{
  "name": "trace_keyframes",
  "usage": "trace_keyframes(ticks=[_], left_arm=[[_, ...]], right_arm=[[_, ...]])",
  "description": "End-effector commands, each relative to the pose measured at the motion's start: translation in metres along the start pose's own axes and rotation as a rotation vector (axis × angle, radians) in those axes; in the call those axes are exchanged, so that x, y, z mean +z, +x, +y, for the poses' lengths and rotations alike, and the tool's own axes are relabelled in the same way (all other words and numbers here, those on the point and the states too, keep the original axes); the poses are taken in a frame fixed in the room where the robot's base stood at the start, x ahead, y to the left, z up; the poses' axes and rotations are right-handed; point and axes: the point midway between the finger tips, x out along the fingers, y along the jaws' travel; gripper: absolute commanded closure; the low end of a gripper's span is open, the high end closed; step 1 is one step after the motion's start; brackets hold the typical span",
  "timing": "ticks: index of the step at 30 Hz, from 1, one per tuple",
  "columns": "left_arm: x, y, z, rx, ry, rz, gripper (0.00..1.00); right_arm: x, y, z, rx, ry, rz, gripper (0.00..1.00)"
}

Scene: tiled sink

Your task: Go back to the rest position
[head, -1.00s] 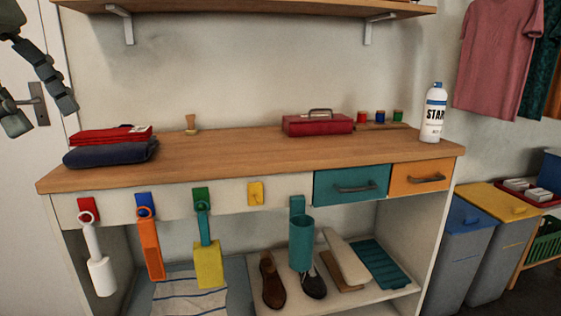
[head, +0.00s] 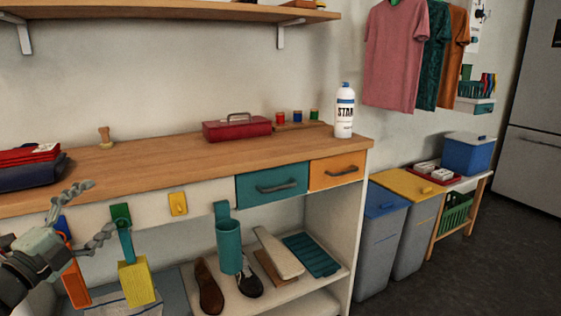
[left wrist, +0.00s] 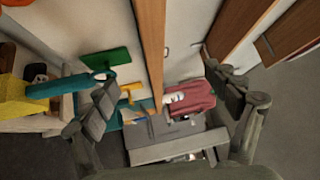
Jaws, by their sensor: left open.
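My left gripper (head: 100,207) is at the lower left of the head view, in front of the workbench (head: 180,160). Its two fingers are spread apart with nothing between them. It covers part of the orange hanging tool (head: 76,285) and is left of the yellow-and-green hanging brush (head: 136,280). In the left wrist view both fingers show apart at left and right, with an empty gap (left wrist: 172,80) between them. My right gripper is in neither view.
The bench top holds folded cloths (head: 30,165), a red toolbox (head: 237,129) and a white starch bottle (head: 344,112). Shoes (head: 209,287) and a teal holder (head: 230,247) are below. Bins (head: 380,240) stand right of the bench. Dark floor (head: 470,270) is clear at right.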

Motion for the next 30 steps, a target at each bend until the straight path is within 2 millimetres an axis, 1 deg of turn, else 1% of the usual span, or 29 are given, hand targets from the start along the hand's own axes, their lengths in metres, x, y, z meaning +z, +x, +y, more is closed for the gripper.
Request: trace_keyframes(ticks=[1, 2, 3, 4, 5, 6, 8, 9, 11, 12, 14, 15, 17, 18, 19, 21, 24, 25, 30], left_arm=[[0.009, -0.011, 0.036, 0.047, -0.120, -0.108, 0.13], [0.015, -0.019, 0.057, 0.075, -0.182, -0.171, 0.13], [0.019, -0.031, 0.085, 0.116, -0.262, -0.252, 0.13], [0.022, -0.040, 0.105, 0.147, -0.319, -0.311, 0.13], [0.023, -0.051, 0.126, 0.179, -0.375, -0.369, 0.13], [0.022, -0.066, 0.152, 0.222, -0.445, -0.445, 0.13], [0.017, -0.091, 0.191, 0.290, -0.545, -0.553, 0.13], [0.011, -0.108, 0.215, 0.337, -0.607, -0.623, 0.13], [-0.002, -0.136, 0.250, 0.409, -0.696, -0.725, 0.13], [-0.012, -0.155, 0.271, 0.459, -0.752, -0.792, 0.13], [-0.032, -0.185, 0.301, 0.535, -0.832, -0.889, 0.13], [-0.047, -0.204, 0.318, 0.587, -0.880, -0.950, 0.13], [-0.070, -0.232, 0.340, 0.661, -0.946, -1.036, 0.13], [-0.085, -0.249, 0.351, 0.709, -0.983, -1.087, 0.13], [-0.097, -0.262, 0.359, 0.743, -1.009, -1.123, 0.13], [-0.120, -0.285, 0.371, 0.812, -1.056, -1.193, 0.13], [-0.145, -0.309, 0.382, 0.885, -1.101, -1.262, 0.13], [-0.150, -0.313, 0.383, 0.898, -1.109, -1.275, 0.13], [-0.150, -0.313, 0.383, 0.898, -1.109, -1.275, 0.13]], right_arm=[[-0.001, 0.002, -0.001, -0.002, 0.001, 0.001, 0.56], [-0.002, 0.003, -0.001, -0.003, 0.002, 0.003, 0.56], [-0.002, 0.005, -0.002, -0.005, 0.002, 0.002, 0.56], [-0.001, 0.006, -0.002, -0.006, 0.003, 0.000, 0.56], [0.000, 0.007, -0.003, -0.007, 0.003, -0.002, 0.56], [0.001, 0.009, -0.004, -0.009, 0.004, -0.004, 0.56], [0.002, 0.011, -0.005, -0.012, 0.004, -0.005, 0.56], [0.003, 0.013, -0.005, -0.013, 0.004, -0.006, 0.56], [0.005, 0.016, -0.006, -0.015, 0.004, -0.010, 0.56], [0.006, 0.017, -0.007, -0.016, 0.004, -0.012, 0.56], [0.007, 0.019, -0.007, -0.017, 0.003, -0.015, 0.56], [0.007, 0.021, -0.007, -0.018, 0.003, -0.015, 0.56], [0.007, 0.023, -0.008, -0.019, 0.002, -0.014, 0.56], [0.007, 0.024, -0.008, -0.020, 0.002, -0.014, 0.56], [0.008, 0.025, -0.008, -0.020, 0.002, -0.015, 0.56], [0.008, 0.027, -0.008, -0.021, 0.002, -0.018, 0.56], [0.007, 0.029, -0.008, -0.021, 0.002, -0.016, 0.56], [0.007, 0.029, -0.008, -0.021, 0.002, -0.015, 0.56], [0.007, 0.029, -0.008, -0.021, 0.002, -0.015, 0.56]])
